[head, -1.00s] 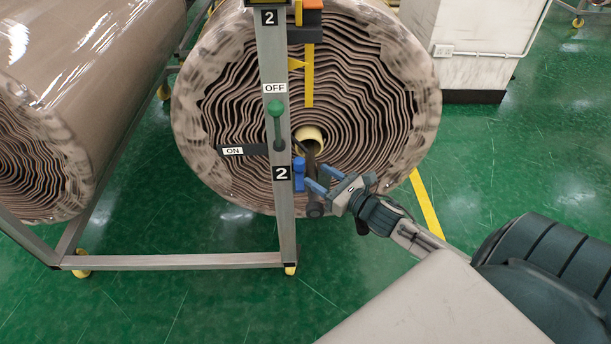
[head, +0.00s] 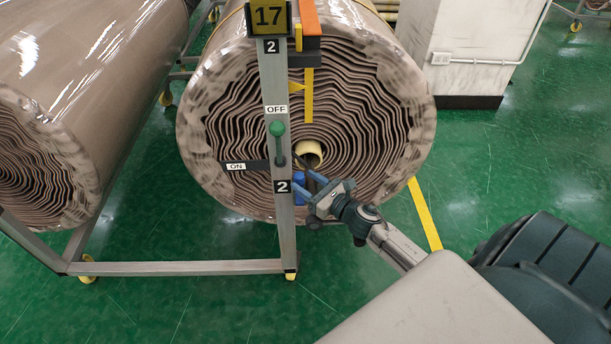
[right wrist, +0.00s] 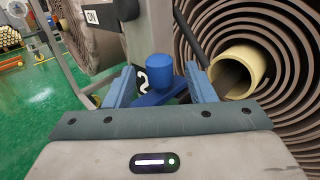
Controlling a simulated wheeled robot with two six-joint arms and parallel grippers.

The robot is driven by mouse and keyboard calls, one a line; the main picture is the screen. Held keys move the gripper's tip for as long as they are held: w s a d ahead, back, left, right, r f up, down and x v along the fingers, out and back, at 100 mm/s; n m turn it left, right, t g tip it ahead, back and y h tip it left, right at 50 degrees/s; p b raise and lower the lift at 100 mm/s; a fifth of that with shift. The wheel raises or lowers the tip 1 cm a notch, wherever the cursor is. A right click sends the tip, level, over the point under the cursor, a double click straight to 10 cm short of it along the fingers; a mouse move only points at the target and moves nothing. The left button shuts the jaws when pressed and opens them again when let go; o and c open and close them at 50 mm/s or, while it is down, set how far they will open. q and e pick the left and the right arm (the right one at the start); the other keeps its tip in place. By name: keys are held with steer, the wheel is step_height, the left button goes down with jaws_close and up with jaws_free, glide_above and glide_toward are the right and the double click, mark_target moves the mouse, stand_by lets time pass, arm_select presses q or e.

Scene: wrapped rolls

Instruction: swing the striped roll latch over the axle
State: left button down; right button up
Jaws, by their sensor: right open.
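The wrapped roll (head: 375,110) shows wavy dark and pale layers around a cream core tube (head: 309,153). The tube's open end also shows at right in the right wrist view (right wrist: 243,66). A blue knob (head: 299,187) sits low on the metal post, in front of the roll. In the right wrist view this upright blue cylinder (right wrist: 160,69) stands between my fingers, with a blue base beneath it. A dark bar (right wrist: 189,35) slants between post and tube. My right gripper (head: 312,186) is open around the knob; contact is unclear. My left gripper is not in view.
The metal post (head: 274,85) carries a green-knobbed lever (head: 277,130) between OFF and ON labels. A second roll (head: 85,70) lies at left beyond the frame's lower rail (head: 175,267).

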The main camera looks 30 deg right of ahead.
steer(key=shift+w+a, duration=0.15)
steer(key=shift+w, duration=0.3)
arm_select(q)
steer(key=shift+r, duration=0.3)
arm_select(e)
jaws_close()
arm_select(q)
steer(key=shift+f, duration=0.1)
arm_select(e)
steer(key=shift+f, duration=0.1)
